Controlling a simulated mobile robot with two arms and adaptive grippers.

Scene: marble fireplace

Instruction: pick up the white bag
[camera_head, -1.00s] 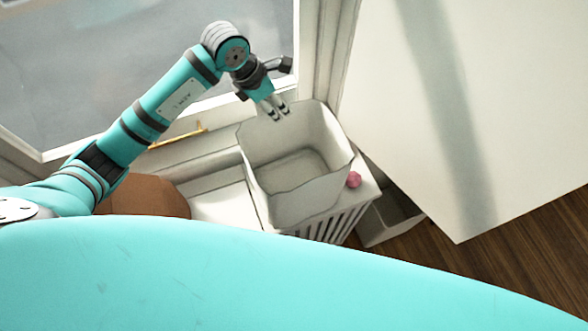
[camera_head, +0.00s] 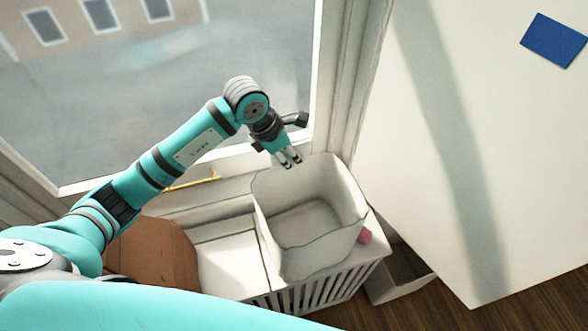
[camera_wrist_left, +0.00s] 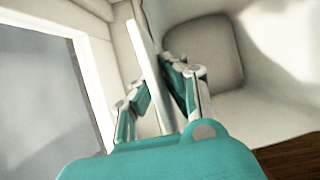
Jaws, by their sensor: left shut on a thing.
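The white bag (camera_head: 290,252) is an open-topped, soft-edged container standing upright on a white slatted radiator cover by the window. In the head view my left gripper (camera_head: 290,160) is at the bag's far rim, fingers pointing down. In the left wrist view the left gripper (camera_wrist_left: 165,105) has its fingers on either side of the bag's thin rim (camera_wrist_left: 147,65), shut on it. The bag's hollow inside (camera_wrist_left: 205,50) shows beyond the fingers and looks empty. My right gripper is in neither view.
A brown rounded object (camera_head: 155,252) stands left of the bag on the white ledge (camera_head: 232,265). A small pink object (camera_head: 365,236) lies at the bag's right side. A grey-white bin (camera_head: 400,278) is on the wooden floor. A white panel (camera_head: 440,140) with a blue rectangle (camera_head: 554,40) fills the right.

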